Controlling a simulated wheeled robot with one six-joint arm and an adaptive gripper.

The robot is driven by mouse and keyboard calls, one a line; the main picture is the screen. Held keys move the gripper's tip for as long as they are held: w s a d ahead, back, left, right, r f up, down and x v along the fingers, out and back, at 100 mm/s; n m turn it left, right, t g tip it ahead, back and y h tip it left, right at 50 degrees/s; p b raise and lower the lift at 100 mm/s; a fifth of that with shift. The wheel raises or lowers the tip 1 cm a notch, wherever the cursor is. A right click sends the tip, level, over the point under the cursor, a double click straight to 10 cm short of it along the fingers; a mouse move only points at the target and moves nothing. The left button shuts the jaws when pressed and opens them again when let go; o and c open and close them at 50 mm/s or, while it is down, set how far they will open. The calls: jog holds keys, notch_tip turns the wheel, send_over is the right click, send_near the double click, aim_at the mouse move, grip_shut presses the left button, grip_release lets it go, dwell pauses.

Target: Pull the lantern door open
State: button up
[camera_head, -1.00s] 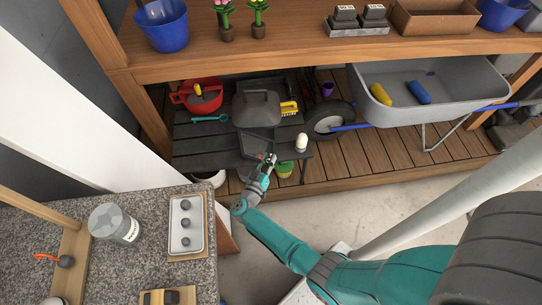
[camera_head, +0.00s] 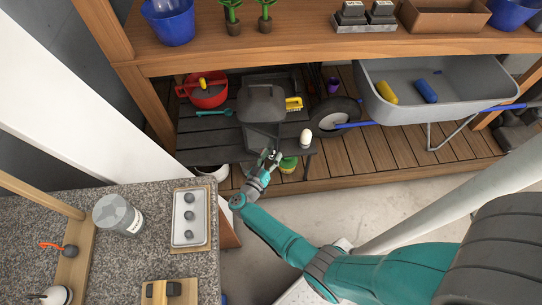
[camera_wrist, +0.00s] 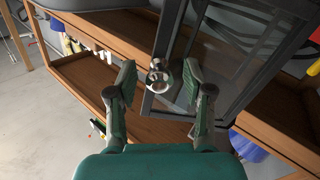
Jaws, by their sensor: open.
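The lantern (camera_head: 262,105) is a dark grey box with a wider cap, standing on a dark slatted bench below the wooden shelf in the head view. In the wrist view its dark framed door (camera_wrist: 228,70) with a see-through pane fills the upper right, and a shiny round knob (camera_wrist: 158,82) sits near the frame's edge. My gripper (camera_head: 268,157) is just in front of the lantern's near side. In the wrist view my gripper (camera_wrist: 158,80) is open, with one finger on each side of the knob. I cannot tell whether either finger touches it.
A white candle-like object (camera_head: 305,138) stands right of the lantern, and a yellow brush (camera_head: 294,104) lies behind it. A red watering can (camera_head: 207,92) is at left. The wheelbarrow (camera_head: 440,105) stands at right. The granite counter (camera_head: 150,210) and wooden shelf (camera_head: 230,52) border the space.

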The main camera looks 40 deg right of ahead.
notch_tip(320, 180, up, 10)
dwell(0.6)
